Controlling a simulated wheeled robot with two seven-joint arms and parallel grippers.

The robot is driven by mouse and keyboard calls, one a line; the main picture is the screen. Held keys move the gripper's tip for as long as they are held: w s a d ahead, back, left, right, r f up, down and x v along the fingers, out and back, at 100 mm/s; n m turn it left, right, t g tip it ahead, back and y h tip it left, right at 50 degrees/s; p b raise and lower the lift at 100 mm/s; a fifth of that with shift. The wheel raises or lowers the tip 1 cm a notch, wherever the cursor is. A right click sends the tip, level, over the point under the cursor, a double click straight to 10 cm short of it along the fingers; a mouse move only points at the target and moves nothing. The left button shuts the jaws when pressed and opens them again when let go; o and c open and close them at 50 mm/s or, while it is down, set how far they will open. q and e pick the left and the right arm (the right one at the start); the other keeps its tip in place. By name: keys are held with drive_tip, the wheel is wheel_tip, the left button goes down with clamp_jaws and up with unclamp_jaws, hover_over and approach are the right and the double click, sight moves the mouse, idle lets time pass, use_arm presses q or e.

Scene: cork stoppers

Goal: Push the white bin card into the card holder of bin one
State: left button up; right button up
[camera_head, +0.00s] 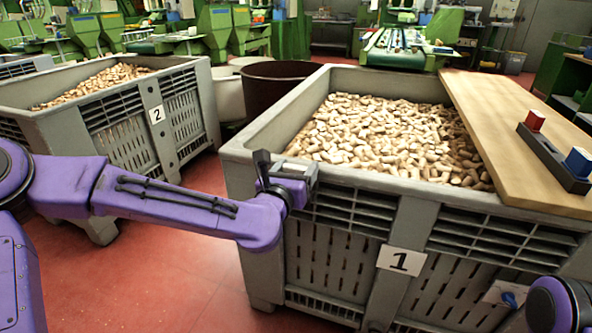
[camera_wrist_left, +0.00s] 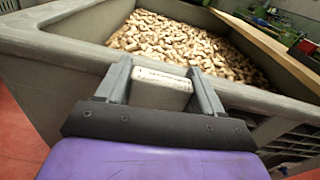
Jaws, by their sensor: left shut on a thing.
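Bin one (camera_head: 345,186) is a large grey slatted crate of corks with a "1" plate (camera_head: 401,261) on its front. A white card-like piece (camera_head: 494,293) with a blue spot shows low on its front at the right; whether it is the bin card or its holder I cannot tell. My left gripper (camera_head: 291,168) is at the bin's front rim near the left corner. In the left wrist view its fingers (camera_wrist_left: 160,88) are shut on a pale, blocky thing (camera_wrist_left: 162,92), which I cannot identify surely.
A wooden board (camera_head: 500,125) lies across the bin's right side, bearing a dark rack (camera_head: 553,160) with red and blue blocks. Bin two (camera_head: 125,150) stands at the left. A dark brown tub (camera_head: 275,88) stands behind. Red floor is free between the bins.

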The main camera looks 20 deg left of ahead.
use_arm(q)
drive_tip(key=shift+f+b, duration=0.95)
drive_tip(key=shift+f, duration=0.05)
use_arm(e)
drive_tip(key=shift+f, duration=0.95)
use_arm(q)
drive_tip(key=o, duration=1.7)
drive_tip(key=shift+c, duration=0.2)
